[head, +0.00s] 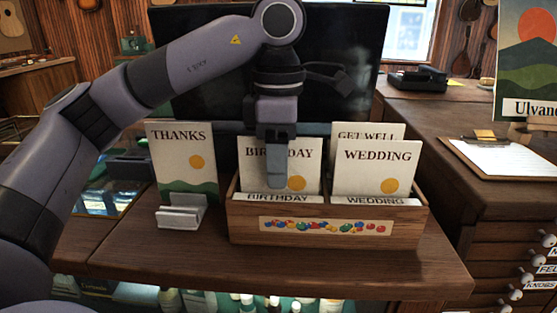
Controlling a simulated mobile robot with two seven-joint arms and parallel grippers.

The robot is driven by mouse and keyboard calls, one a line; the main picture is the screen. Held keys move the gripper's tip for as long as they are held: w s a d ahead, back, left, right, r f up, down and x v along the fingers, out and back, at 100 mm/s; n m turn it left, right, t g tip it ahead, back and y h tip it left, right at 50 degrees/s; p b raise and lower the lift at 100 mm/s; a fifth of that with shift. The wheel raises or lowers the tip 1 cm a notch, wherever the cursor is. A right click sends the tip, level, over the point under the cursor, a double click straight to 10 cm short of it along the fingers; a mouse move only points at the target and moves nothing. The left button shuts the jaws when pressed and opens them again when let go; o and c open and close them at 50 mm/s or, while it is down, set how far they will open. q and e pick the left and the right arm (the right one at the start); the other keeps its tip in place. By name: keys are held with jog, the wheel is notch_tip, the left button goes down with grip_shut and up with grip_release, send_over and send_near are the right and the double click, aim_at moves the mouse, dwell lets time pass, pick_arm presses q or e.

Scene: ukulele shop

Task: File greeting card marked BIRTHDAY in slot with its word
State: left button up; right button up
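The BIRTHDAY card (252,172), white with a yellow sun, stands upright in the left part of a wooden card box (300,238), behind the divider labelled BIRTHDAY (270,198). My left gripper (277,178) points down over this card, and one finger covers the middle of its word. The other finger is hidden, so I cannot tell whether the gripper grips the card. The WEDDING card (365,168) stands behind the WEDDING divider (375,200) on the right. A GET WELL card (370,131) shows partly behind it. My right gripper is not in view.
A THANKS card (184,157) stands left of the box, behind or in a small pale holder (180,216). A dark screen (210,90) rises behind. A clipboard (505,158) lies on the right counter. The counter front (330,272) is clear.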

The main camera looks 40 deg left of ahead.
pick_arm(q)
notch_tip(320, 180, up, 7)
jog(key=shift+f+p, duration=0.1)
jog(key=shift+p, duration=0.95)
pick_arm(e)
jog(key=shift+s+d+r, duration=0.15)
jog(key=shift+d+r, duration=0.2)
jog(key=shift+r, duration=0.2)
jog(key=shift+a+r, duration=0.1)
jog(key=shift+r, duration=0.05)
